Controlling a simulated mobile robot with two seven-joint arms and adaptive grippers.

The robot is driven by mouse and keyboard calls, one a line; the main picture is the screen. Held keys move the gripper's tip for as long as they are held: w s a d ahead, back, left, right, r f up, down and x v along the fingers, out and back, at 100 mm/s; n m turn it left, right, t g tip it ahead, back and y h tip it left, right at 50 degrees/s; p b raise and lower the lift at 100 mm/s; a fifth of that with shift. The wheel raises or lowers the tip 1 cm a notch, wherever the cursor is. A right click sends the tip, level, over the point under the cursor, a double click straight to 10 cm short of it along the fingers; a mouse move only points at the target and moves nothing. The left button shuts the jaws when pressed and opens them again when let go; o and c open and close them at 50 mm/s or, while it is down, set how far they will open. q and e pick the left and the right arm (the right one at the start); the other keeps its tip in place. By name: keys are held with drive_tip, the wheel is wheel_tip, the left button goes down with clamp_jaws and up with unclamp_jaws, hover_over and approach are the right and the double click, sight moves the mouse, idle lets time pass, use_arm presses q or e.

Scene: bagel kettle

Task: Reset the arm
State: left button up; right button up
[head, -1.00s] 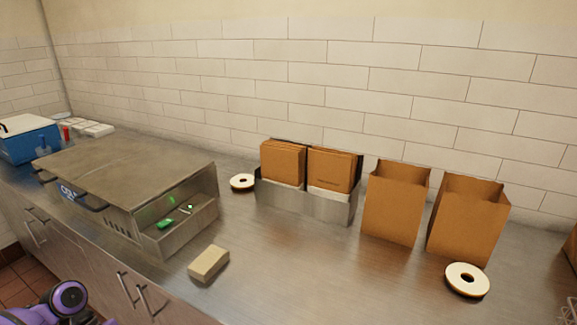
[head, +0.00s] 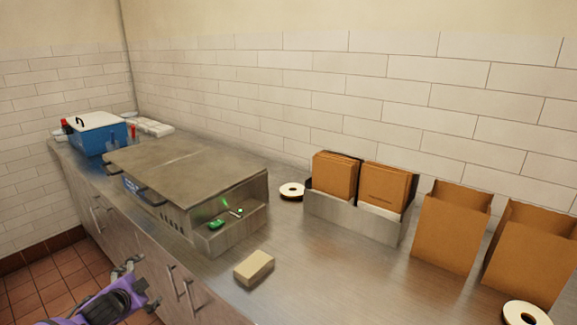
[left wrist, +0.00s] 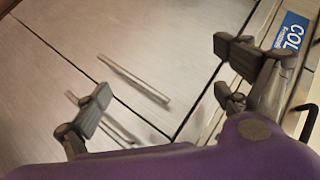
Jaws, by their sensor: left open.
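My left gripper (head: 138,284) is at the lower left of the head view, low in front of the cabinet fronts and away from the worktop. In the left wrist view my left gripper (left wrist: 163,72) has its two dark fingers spread wide, with nothing between them. Behind the fingers are the cabinet doors (left wrist: 60,75) with metal bar handles. My right gripper is in neither view.
On the steel counter stand a steel unit (head: 185,175), a tan block (head: 254,267), a rack (head: 350,217) of folded brown bags, open paper bags (head: 450,235), white rings (head: 292,191) and a blue lidded box (head: 97,137). The floor (head: 50,275) at lower left is clear.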

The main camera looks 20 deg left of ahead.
use_arm(q)
drive_tip(key=s+d+f+n+g+h, duration=0.1)
drive_tip(key=s+d+f+h, duration=0.1)
drive_tip(key=s+d+f, duration=0.75)
drive_tip(key=s+d+f+n+h, duration=0.1)
drive_tip(key=s+d+f+h, duration=0.1)
drive_tip(key=s+d+f, duration=0.75)
drive_tip(key=s+d+r+n+g, duration=0.25)
drive_tip(key=s+d+n, duration=0.25)
drive_tip(key=s+d, duration=1.4)
drive_tip(key=shift+t+h, duration=0.4)
drive_tip(key=shift+t, duration=0.15)
drive_tip(key=w+r+p, duration=0.2)
drive_tip(key=r, duration=0.1)
drive_tip(key=w+r+p, duration=0.1)
drive_tip(key=p, duration=0.1)
drive_tip(key=shift+d+r, duration=0.1)
drive_tip(key=shift+r, duration=0.25)
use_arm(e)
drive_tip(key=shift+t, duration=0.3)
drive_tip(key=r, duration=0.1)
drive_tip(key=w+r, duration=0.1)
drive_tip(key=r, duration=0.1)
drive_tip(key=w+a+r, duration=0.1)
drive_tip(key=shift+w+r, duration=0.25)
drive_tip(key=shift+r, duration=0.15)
